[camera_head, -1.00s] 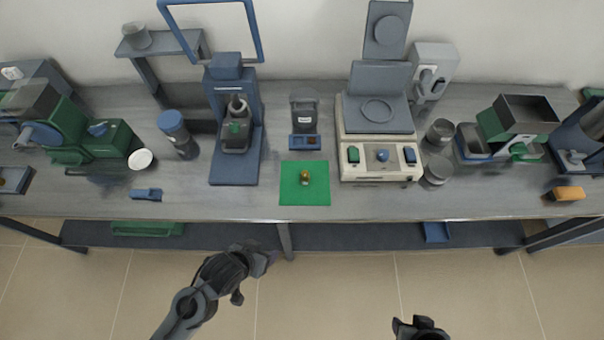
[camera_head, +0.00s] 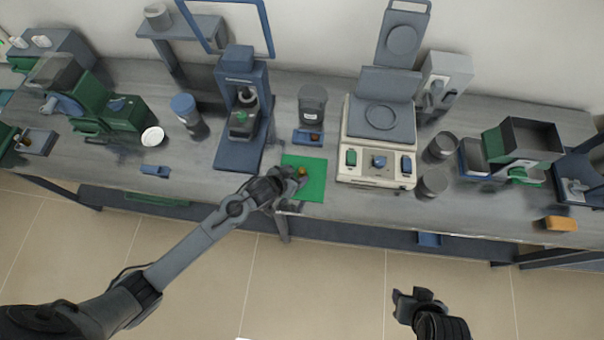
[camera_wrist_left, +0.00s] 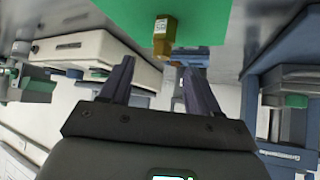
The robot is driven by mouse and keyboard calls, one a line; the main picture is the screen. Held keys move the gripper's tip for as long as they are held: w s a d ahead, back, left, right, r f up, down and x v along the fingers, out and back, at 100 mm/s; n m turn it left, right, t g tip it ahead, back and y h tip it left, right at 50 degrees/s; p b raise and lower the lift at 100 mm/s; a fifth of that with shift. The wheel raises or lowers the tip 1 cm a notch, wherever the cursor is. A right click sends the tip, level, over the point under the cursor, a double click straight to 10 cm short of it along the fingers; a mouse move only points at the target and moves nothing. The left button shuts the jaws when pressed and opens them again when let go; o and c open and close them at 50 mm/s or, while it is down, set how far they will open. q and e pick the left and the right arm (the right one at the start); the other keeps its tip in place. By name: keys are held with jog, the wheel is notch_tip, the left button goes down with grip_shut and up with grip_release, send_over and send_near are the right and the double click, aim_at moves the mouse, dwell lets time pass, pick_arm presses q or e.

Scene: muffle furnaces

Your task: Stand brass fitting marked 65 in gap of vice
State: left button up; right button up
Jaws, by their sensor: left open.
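The brass fitting (camera_head: 302,170) stands on the green mat (camera_head: 315,180) at the front of the bench. In the left wrist view the fitting (camera_wrist_left: 164,32) carries a small pale label whose digits are hard to read, and it lies just beyond the fingertips. My left gripper (camera_wrist_left: 158,80) is open and empty, its two fingers apart; in the head view it is at the mat's left edge, partly covering the mat. My right gripper (camera_head: 418,298) is off the bench at the lower right; its finger gap is unclear. I cannot tell for certain which fixture is the vice.
A blue press-like stand (camera_head: 238,145) rises left of the mat. A small blue tray (camera_head: 308,138) and a dark jar (camera_head: 312,103) stand behind it. A cream hotplate-like device (camera_head: 377,165) is to the right. A blue block (camera_head: 155,170) lies farther left.

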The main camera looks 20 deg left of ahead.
aim_at(300, 173)
pick_arm(q)
jog(key=shift+x, duration=2.7)
jog(key=shift+s+a+f, duration=0.15)
jog(key=shift+s+f, duration=0.05)
jog(key=shift+s, duration=0.05)
grip_shut()
